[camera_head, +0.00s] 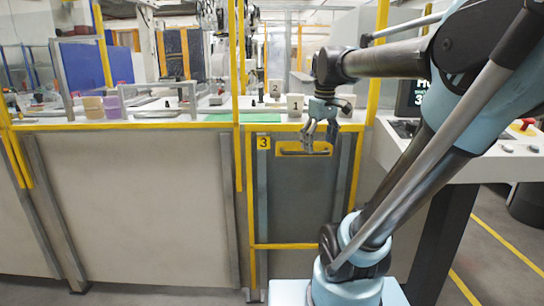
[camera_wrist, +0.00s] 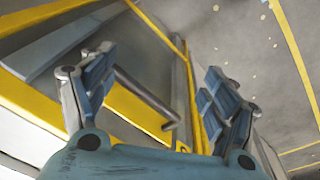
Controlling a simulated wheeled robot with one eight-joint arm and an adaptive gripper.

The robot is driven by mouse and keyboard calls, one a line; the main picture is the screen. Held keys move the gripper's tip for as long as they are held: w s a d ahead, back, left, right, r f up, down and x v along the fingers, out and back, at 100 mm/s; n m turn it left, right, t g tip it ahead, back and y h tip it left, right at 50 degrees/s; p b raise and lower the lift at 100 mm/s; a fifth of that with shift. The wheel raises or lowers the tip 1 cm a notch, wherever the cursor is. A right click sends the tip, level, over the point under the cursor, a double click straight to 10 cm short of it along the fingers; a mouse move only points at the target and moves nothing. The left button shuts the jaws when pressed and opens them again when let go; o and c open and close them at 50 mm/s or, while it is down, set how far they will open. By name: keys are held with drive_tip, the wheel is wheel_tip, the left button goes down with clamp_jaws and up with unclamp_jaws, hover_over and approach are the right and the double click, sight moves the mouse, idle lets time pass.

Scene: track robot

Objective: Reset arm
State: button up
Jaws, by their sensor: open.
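My gripper (camera_head: 321,132) hangs from my arm at the right, fingers pointing down, in front of the panel marked 3. In the wrist view my gripper (camera_wrist: 150,95) has its two blue-padded fingers spread wide, with nothing held between them. Behind the fingers is the dark bar handle (camera_wrist: 145,95) on the yellow plate of the panel.
The grey panel (camera_head: 292,205) has a yellow frame (camera_head: 252,200). A worktop (camera_head: 170,124) above holds a green mat (camera_head: 228,117), purple (camera_head: 112,107) and tan blocks (camera_head: 93,106), and a numbered block (camera_head: 295,104). A console (camera_head: 500,160) stands at the right. Floor is bare at lower right.

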drive_tip(key=s+d+f+m, duration=0.1)
drive_tip(key=s+f+m, duration=0.2)
drive_tip(key=s+f, duration=0.4)
drive_tip(key=s+d+f+m, duration=0.2)
drive_tip(key=s+f, duration=0.6)
drive_tip(key=f, duration=0.6)
drive_tip(key=shift+d+f+m+t, duration=0.15)
drive_tip(key=shift+f+m+t, duration=0.2)
drive_tip(key=shift+m, duration=0.25)
drive_tip(key=shift+w+f, duration=0.15)
drive_tip(key=shift+w, duration=0.35)
drive_tip(key=shift+c, duration=0.5)
